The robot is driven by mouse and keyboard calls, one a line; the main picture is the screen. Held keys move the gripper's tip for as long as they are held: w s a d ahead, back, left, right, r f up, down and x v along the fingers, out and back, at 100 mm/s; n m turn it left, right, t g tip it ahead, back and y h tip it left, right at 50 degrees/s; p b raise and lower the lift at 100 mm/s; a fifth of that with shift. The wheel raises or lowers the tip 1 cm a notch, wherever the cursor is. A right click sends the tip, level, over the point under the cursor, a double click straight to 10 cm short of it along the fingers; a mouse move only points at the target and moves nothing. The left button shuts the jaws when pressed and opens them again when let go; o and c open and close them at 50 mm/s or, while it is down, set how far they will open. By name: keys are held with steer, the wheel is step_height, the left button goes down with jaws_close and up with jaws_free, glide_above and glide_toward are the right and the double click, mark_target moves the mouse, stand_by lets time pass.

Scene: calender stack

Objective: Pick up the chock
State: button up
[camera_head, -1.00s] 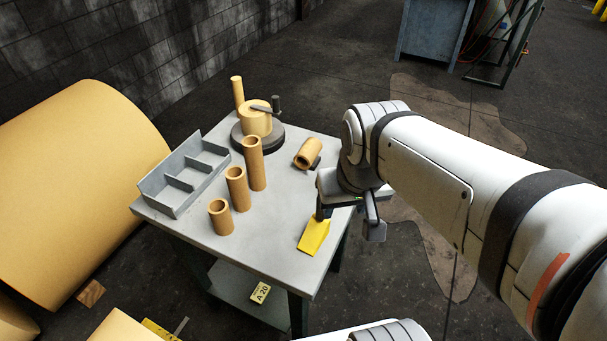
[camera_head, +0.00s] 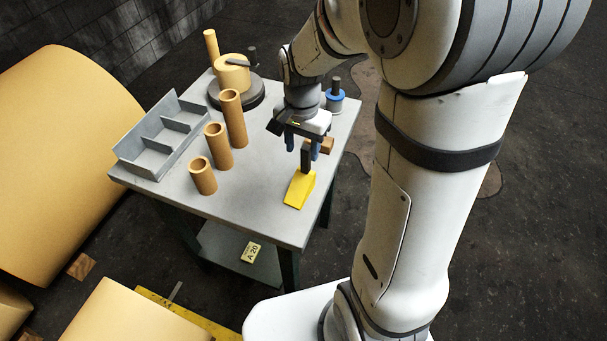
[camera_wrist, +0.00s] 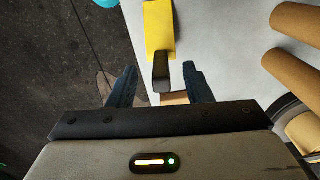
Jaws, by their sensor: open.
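My gripper (camera_head: 303,147) is open and points down, just behind the wedge and around or close to the handle. In the wrist view my gripper (camera_wrist: 159,85) has one finger on each side of the handle, apart from it. Its height over the table is hard to tell.
A small brown piece (camera_head: 326,146) sits close beside my fingers, partly hidden. Upright tan tubes (camera_head: 203,175), a grey divided tray (camera_head: 152,165) and a round fixture (camera_head: 234,93) stand on the table (camera_head: 255,205) to the left. A blue-ringed item (camera_head: 335,98) is behind my gripper.

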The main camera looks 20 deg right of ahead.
glide_above(299, 177)
steer(key=d, duration=0.1)
step_height(299, 177, down, 5)
steer(key=shift+s+d+f+p, duration=0.1)
steer(key=shift+d+p, duration=0.05)
steer(key=shift+p, duration=0.15)
steer(key=shift+c, duration=0.2)
jaws_close()
